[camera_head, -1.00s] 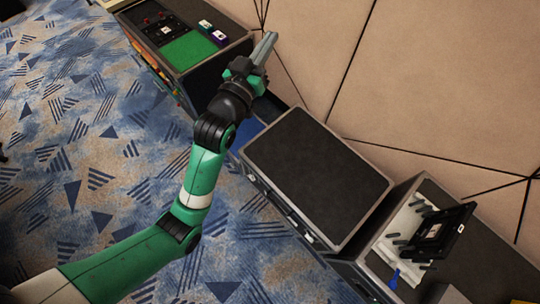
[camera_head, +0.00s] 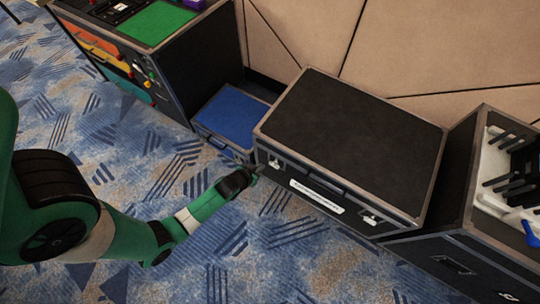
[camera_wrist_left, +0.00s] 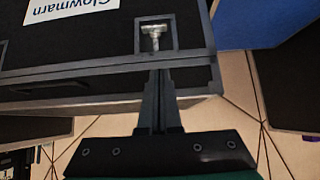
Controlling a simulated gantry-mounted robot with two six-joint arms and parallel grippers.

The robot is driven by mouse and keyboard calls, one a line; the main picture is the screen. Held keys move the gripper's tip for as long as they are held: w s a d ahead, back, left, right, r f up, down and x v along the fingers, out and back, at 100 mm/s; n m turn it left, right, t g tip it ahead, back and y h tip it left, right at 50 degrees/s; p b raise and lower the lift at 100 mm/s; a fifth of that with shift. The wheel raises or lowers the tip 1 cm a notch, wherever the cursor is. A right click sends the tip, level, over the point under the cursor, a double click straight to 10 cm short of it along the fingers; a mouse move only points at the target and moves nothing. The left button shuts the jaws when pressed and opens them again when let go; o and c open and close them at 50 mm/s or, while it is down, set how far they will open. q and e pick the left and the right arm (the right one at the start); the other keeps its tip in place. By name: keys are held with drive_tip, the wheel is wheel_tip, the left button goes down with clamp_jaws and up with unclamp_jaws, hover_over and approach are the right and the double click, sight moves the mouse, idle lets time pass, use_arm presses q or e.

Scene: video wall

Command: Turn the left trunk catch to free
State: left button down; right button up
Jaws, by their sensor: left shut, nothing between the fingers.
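A black trunk (camera_head: 350,135) with grey metal edges stands closed against the wall. Its left catch (camera_head: 274,165) is a small silver piece on the front face, near the left corner. In the left wrist view the same catch (camera_wrist_left: 154,34) shows as a T-shaped silver handle in a recessed plate, with the trunk upside down. My left gripper (camera_head: 258,171) is shut and empty beside the left catch. In the left wrist view its fingertips (camera_wrist_left: 160,75) point at the catch and appear just short of it; contact cannot be told. The right catch (camera_head: 372,219) is clear. My right gripper is not in view.
A white label (camera_head: 317,197) lies between the catches. A blue-topped low case (camera_head: 232,115) stands left of the trunk. A black case with a green top panel (camera_head: 155,22) is farther left. An open case with white foam (camera_head: 492,190) stands right. Patterned carpet in front is free.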

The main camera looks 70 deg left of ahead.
use_arm(q)
drive_tip(key=f, duration=0.1)
drive_tip(key=b, duration=0.7)
hover_over(272, 163)
drive_tip(key=s+d, duration=0.2)
drive_tip(key=s, duration=0.1)
wheel_tip(272, 163, down, 7)
drive_tip(key=f+b, duration=0.1)
drive_tip(key=f, duration=0.1)
drive_tip(key=f+b, duration=0.1)
drive_tip(key=shift+w+a+f+b, duration=0.2)
drive_tip(key=shift+w+a+b, duration=0.1)
drive_tip(key=shift+w+a, duration=0.05)
drive_tip(key=shift+s+f, duration=0.1)
drive_tip(key=shift+f, duration=0.2)
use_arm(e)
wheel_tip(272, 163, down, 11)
use_arm(q)
drive_tip(key=shift+r, duration=0.1)
drive_tip(key=shift+d, duration=0.15)
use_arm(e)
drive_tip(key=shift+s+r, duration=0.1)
